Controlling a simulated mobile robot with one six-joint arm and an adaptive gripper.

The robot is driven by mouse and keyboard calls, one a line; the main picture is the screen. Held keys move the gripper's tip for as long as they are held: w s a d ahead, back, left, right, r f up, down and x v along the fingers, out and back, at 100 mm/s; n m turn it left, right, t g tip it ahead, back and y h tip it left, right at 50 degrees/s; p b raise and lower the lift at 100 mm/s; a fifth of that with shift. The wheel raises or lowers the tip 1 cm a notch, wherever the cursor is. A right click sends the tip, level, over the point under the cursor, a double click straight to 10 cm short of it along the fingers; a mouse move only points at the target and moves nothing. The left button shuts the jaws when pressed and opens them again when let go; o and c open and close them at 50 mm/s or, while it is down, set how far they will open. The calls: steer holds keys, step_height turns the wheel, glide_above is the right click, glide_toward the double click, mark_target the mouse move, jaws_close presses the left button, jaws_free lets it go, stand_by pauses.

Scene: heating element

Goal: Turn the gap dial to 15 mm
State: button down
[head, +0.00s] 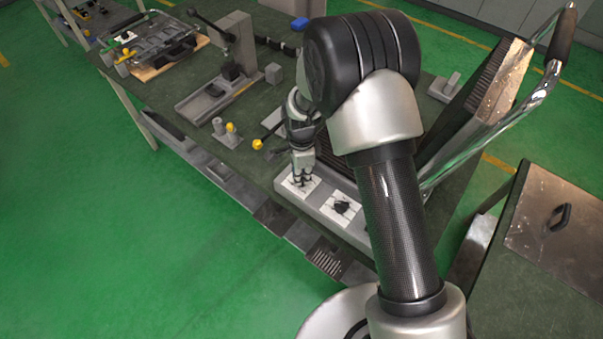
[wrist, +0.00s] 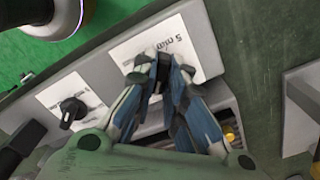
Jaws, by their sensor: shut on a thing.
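My gripper (head: 302,182) points down at the white dial plate (head: 290,187) at the left end of the grey control panel's front edge. In the wrist view, my gripper (wrist: 160,62) has its fingers closed around a small dark dial knob on that plate (wrist: 190,38). The fingers hide most of the knob, and its pointer cannot be read. The plate carries upside-down print that starts with a 5; the unit is unclear. A second black dial (head: 341,206) sits on its own plate to the right; it also shows in the wrist view (wrist: 72,110).
The panel (head: 361,236) is part of a machine with a sloped ribbed plate (head: 500,75) and a chrome handle (head: 535,95). A yellow-knobbed lever (head: 257,144) and a small fixture (head: 231,128) stand left of my gripper. Green floor is open in front.

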steer(key=shift+m, duration=0.5)
steer(key=c, duration=1.6)
jaws_free()
steer(key=shift+c, duration=0.2)
step_height(320, 180, up, 12)
